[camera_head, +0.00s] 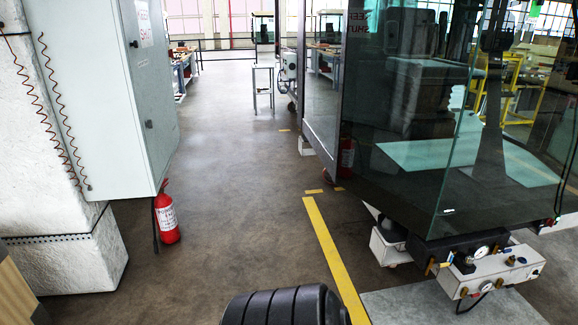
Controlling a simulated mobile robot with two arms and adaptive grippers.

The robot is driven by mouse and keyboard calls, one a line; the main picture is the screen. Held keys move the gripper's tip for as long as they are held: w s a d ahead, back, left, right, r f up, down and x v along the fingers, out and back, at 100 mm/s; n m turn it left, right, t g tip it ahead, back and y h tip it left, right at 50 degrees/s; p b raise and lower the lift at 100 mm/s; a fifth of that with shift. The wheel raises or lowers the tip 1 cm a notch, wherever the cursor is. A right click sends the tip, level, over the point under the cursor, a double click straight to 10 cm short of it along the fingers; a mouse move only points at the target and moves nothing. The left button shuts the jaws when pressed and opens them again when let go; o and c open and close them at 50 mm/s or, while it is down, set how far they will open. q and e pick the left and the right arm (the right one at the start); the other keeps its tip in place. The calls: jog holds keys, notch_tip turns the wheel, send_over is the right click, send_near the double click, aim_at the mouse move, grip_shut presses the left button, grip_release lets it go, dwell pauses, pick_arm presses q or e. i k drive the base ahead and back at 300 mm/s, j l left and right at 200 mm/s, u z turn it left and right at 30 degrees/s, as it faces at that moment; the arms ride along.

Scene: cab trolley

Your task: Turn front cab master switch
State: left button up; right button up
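A glass-walled cab (400,110) stands at the right, with dark tinted panes and a dark interior seen through them. I cannot make out a master switch on it. Below the cab's lower edge is a white box (492,272) with a round gauge and several small brass and blue fittings. Neither of my grippers shows in the head view, so their state and place are hidden.
A pale grey cabinet (105,95) stands at the left, with a red fire extinguisher (166,214) on the floor below it. A yellow floor line (332,255) runs beside the cab. The grey aisle (225,150) between them is clear. Workbenches (184,68) stand farther back.

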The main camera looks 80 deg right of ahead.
aim_at(550, 222)
jog(key=z, duration=4.45)
jog(key=i+l+z, duration=0.15)
jog(key=i+z, duration=0.2)
jog(key=i, duration=0.45)
jog(key=i+l, duration=0.1)
jog(key=i, duration=0.45)
jog(key=i+u, duration=0.1)
jog(key=i, duration=0.45)
jog(key=i+l, duration=0.2)
jog(key=i, duration=0.4)
jog(key=j+u, duration=0.05)
